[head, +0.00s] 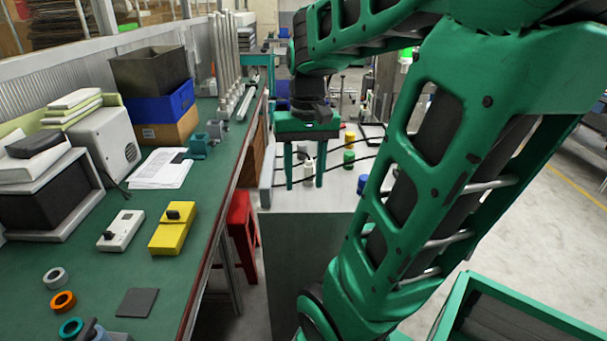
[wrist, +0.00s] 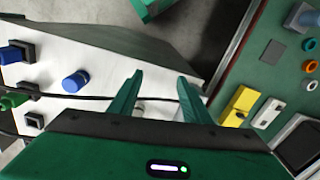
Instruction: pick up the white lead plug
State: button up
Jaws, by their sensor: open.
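The white lead plug (head: 309,172) is a small pale cylinder on the light cabinet top. In the head view it shows between the two fingers of my gripper (head: 304,186), nearer the right finger. My gripper points down with its green fingers spread and nothing clasped. In the wrist view, my gripper (wrist: 160,78) shows both fingers apart over the cabinet top. A pale piece, likely the white plug (wrist: 139,108), shows beside the left finger's base, mostly hidden by the finger and gripper body. I cannot tell whether a finger touches it.
Yellow (head: 350,140), green (head: 348,158) and blue (head: 363,184) plugs stand right of my gripper on the cabinet top (head: 335,200). Black cables cross it. The green workbench (head: 150,205) at left holds boxes and coloured rings.

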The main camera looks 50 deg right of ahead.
jog(key=m, duration=0.2)
send_near(309, 164)
jog(key=shift+s+a+f, duration=0.25)
jog(key=shift+a+f, duration=0.2)
jog(key=shift+a, duration=0.25)
jog(key=shift+w+d, duration=0.15)
jog(key=shift+d, duration=0.15)
jog(key=f, duration=1)
jog(key=shift+d+f, duration=0.2)
jog(key=shift+w, duration=0.1)
grip_shut()
